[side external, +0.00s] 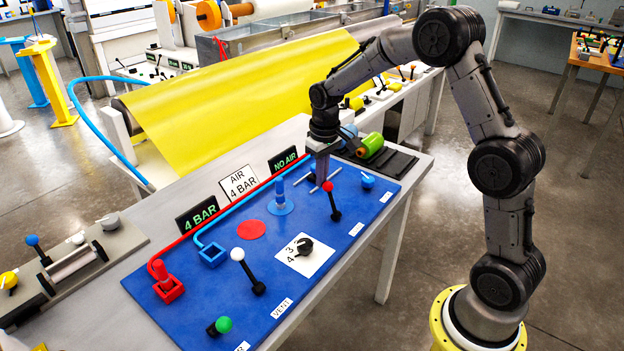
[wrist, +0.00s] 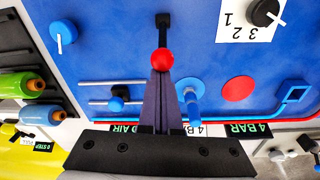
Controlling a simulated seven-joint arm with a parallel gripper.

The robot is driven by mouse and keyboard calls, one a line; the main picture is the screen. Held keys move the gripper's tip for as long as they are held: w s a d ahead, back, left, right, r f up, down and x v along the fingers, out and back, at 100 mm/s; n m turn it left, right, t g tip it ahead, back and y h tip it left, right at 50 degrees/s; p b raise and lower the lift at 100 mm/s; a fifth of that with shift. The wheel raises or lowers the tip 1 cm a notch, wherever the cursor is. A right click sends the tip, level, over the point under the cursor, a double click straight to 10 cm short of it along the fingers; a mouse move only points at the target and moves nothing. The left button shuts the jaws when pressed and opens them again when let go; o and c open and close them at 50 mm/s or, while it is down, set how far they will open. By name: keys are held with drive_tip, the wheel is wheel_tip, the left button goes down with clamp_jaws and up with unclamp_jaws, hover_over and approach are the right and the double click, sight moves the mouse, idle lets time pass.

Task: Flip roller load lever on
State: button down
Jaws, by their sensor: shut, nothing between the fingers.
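A black lever with a red ball (side external: 327,187) stands on the blue panel (side external: 200,268); the ball also shows in the wrist view (wrist: 162,60). My gripper (side external: 321,182) is shut and empty, pointing down beside this ball. In the wrist view its closed fingers (wrist: 163,76) end at the ball; I cannot tell whether they touch it. A white-ball lever (side external: 238,255) and a green-ball lever (side external: 222,325) stand nearer the panel's front. One label reads VENT (side external: 282,307); the others are too small or cut off, so I cannot tell which lever is roller load.
A black dial (side external: 304,246) on a white plate, a blue peg (side external: 280,196) and a blue knob (side external: 367,181) are near the red-ball lever. Signs (side external: 238,183) stand along the back edge. A separate blue-ball lever (side external: 33,241) is by a metal roller at left.

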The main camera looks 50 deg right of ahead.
drive_tip(key=s+t, duration=0.1)
drive_tip(key=s, duration=0.1)
drive_tip(key=s+r+t, duration=0.1)
drive_tip(key=t, duration=0.1)
drive_tip(key=shift+s+t, duration=0.3)
drive_tip(key=shift+s, duration=0.1)
drive_tip(key=s+f, duration=0.1)
drive_tip(key=s, duration=0.5)
drive_tip(key=shift+s+f, duration=0.3)
drive_tip(key=shift+s, duration=0.1)
drive_tip(key=w+d+r, duration=0.1)
drive_tip(key=w+r, duration=0.3)
drive_tip(key=s+r, duration=0.5)
drive_tip(key=s, duration=0.3)
drive_tip(key=shift+a, duration=0.3)
